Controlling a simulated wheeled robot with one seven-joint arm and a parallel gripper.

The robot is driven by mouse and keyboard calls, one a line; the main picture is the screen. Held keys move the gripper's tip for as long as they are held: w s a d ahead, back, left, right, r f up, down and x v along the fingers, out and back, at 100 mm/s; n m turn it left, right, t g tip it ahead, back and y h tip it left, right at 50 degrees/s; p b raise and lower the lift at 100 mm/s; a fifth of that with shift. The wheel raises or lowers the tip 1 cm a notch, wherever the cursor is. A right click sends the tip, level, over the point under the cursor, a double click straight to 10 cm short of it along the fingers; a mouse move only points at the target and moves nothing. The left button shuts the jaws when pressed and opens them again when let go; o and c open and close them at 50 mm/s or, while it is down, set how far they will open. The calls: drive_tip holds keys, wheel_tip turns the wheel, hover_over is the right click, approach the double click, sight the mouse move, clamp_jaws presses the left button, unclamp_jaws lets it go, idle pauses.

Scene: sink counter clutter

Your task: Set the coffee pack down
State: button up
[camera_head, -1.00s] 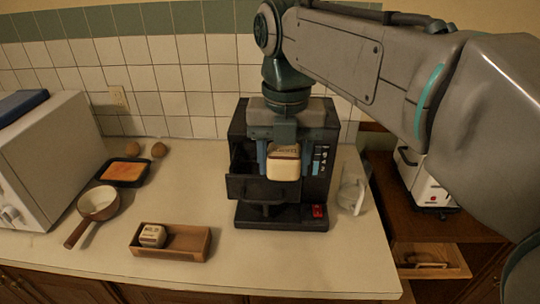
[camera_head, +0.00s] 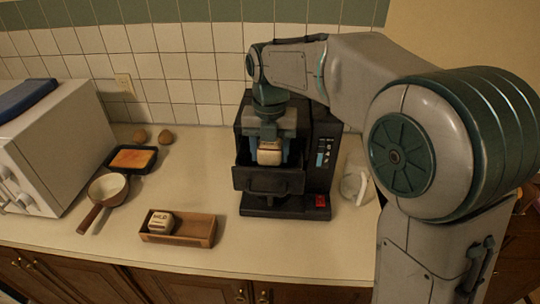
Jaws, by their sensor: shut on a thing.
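The coffee pack (camera_head: 270,154) is a small cream and tan block. My gripper (camera_head: 269,150) is shut on it, with bluish fingers at its left and right sides. The gripper points down and holds the pack in front of the upper part of the dark coffee machine (camera_head: 322,175), above its pulled-out drawer (camera_head: 267,181). I cannot tell whether the pack touches the drawer. My wrist hides part of the machine's top.
A wooden tray (camera_head: 205,232) holding a small white block (camera_head: 160,222) lies at the counter's front. A saucepan (camera_head: 107,187), a dark square pan (camera_head: 120,169) and a white microwave (camera_head: 70,140) stand left. A clear jug (camera_head: 355,184) stands right of the machine. The middle counter is clear.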

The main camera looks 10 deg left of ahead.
drive_tip(key=shift+f, duration=1.2)
drive_tip(key=shift+f, duration=0.1)
drive_tip(key=shift+f, duration=0.15)
drive_tip(key=o, duration=1)
drive_tip(key=shift+c, duration=0.2)
